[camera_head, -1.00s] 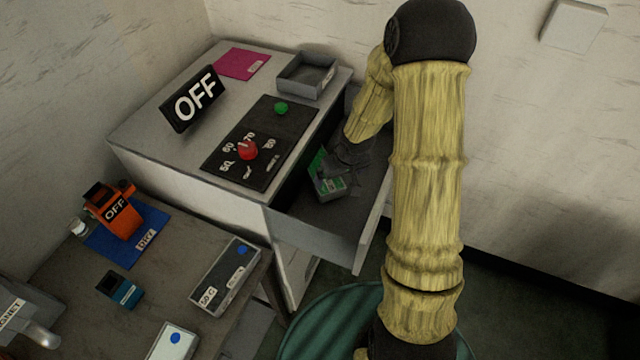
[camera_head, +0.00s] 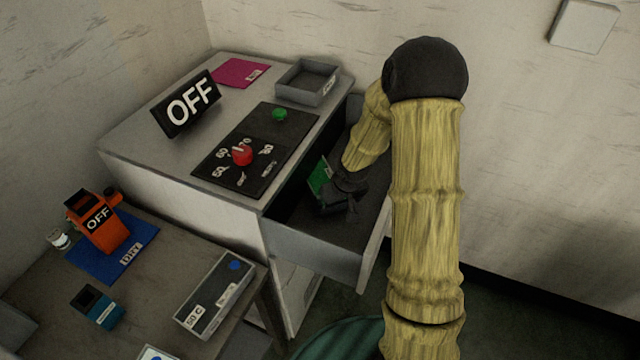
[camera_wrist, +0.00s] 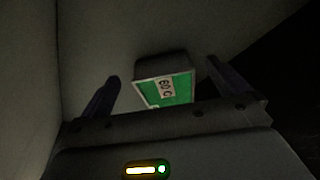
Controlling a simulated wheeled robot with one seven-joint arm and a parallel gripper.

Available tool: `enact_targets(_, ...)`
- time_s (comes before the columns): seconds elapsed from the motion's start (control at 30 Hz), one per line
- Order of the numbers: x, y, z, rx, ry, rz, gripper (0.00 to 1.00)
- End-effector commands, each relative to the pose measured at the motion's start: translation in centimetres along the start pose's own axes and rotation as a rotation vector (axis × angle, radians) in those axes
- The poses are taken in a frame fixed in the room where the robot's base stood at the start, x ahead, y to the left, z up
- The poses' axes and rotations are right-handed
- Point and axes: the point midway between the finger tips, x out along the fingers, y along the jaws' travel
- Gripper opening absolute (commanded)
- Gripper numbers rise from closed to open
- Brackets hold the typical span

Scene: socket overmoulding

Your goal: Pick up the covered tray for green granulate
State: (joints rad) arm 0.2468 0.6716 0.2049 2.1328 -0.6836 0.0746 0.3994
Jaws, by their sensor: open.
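The covered tray for green granulate (camera_wrist: 178,92) is in the open drawer. In the wrist view it has a green top with a white label reading "60 C", and it lies between and ahead of my two fingers. In the head view only a green part of it (camera_head: 319,178) shows; my gripper hides the rest. My gripper (camera_head: 345,208) is down inside the drawer at the tray. Its fingers also show in the wrist view (camera_wrist: 168,88), spread apart with gaps to the tray on both sides.
The drawer (camera_head: 315,255) stands pulled out of the cabinet, with walls close around my gripper. On the cabinet top are an open grey tray (camera_head: 307,82), a control panel (camera_head: 255,150) and an OFF sign (camera_head: 187,104).

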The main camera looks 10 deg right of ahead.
Motion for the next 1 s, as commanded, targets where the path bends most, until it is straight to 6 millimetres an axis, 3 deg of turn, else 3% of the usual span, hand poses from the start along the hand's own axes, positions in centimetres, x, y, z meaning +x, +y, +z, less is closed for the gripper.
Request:
enact_targets(0.4, 1.6, 0.0, -5.8, 0.001, 0.002, -0.001, 1.0)
enact_targets(0.83, 1.9, 0.0, -6.4, 0.0, 0.001, -0.001, 1.0)
enact_targets(1.0, 2.2, -0.1, -7.7, 0.001, 0.001, -0.002, 1.0)
